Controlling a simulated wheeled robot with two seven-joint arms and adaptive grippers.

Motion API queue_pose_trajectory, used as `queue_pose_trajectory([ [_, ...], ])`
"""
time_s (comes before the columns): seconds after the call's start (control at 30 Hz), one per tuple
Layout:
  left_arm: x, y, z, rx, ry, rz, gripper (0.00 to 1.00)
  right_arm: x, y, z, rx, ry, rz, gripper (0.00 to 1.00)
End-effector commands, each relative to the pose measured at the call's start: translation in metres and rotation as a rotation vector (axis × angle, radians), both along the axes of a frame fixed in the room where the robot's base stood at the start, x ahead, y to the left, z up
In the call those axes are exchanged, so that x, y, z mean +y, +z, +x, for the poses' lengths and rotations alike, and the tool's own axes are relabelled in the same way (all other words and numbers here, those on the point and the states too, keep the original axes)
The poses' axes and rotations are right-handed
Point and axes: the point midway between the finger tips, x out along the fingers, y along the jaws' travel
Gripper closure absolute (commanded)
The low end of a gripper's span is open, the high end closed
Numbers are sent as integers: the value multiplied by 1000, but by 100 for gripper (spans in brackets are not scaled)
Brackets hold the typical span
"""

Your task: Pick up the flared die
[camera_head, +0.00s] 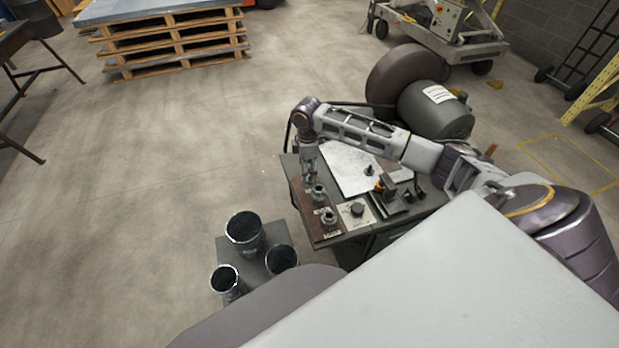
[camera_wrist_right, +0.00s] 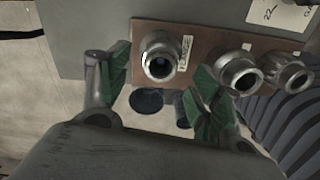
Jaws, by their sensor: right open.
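My right gripper (camera_head: 309,176) is at the left edge of the work table, pointing down over a brown board (camera_head: 300,205). In the right wrist view the gripper (camera_wrist_right: 162,82) is open, with green-padded fingers apart. A metal ring-shaped die (camera_wrist_right: 160,58) with a dark bore stands on the board, between the fingers in the picture, beside a label that I read only doubtfully as "FLANGE". Two more metal dies, a middle one (camera_wrist_right: 238,70) and a right one (camera_wrist_right: 290,73), stand to its right. I cannot tell which die is the flared one. My left gripper is not in view.
Several dark open cylinders (camera_head: 244,230) stand on a low platform at the lower left.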

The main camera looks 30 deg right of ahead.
Motion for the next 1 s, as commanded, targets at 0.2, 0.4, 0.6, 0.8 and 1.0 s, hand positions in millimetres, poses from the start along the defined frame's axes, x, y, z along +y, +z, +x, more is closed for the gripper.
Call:
queue_pose_trajectory([
  [0.2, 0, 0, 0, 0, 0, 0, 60, 0, -1, 0, 0, 0, 0, 36],
  [0.4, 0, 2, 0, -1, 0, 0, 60, -1, -16, 0, 2, 1, 0, 36],
  [0.6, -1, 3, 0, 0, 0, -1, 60, -2, -38, 0, 1, 0, 0, 36],
  [0.8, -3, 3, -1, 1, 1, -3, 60, -2, -51, 0, 0, 1, 0, 36],
  [1.0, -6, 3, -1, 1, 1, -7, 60, -2, -52, 0, -1, 1, 0, 36],
])
